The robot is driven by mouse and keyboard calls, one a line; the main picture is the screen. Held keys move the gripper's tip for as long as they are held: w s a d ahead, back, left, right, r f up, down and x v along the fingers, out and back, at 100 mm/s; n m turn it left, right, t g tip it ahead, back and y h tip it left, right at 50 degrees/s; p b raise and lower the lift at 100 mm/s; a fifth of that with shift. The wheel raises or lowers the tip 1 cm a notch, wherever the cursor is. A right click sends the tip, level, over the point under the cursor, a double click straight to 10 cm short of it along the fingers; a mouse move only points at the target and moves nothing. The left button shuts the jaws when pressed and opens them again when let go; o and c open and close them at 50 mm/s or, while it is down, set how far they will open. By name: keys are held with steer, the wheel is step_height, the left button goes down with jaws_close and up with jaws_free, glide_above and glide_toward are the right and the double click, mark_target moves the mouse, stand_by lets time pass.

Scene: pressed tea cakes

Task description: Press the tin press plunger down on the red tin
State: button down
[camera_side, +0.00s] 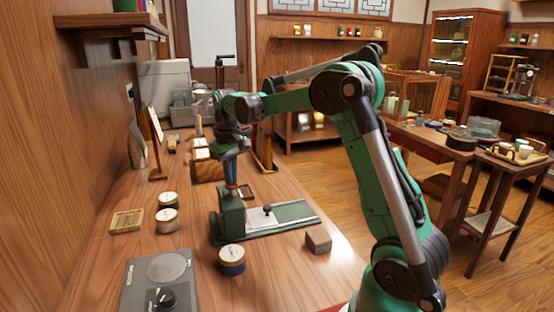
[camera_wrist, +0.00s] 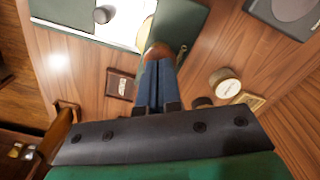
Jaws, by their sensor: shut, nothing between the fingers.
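The green tin press (camera_side: 232,216) stands on the wooden counter, its flat base running to the right. My gripper (camera_side: 231,190) is shut and points down at the top of the press. In the wrist view my gripper (camera_wrist: 156,68) has its blue fingers together, and their tips are at or just over a brown, rounded knob (camera_wrist: 157,50) on the press, which seems to be the plunger top. I cannot tell if they touch. The press (camera_wrist: 187,35) also shows there. I cannot make out a red tin in either view; the press or my gripper may hide it.
A blue-banded tin (camera_side: 232,262) stands in front of the press, and two pale tins (camera_side: 167,220) stand left of it. A small brown block (camera_side: 318,240) lies to the right. A grey scale-like device (camera_side: 160,283) is at the front left. A wooden tray (camera_side: 126,221) lies near the wall.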

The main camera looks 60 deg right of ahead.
stand_by(0.3)
steer(key=shift+r, duration=2.65)
steer(key=shift+a, duration=0.15)
steer(key=s+a+f+n+t, duration=0.1)
steer(key=s+a+f+t, duration=0.1)
steer(key=s+a, duration=0.3)
steer(key=s+a+f+n+t, duration=0.1)
steer(key=s+a+t, duration=0.4)
steer(key=a, duration=0.6)
steer(key=shift+s+a+f+n, duration=0.15)
steer(key=shift+s+f+n, duration=0.25)
steer(key=shift+n, duration=0.1)
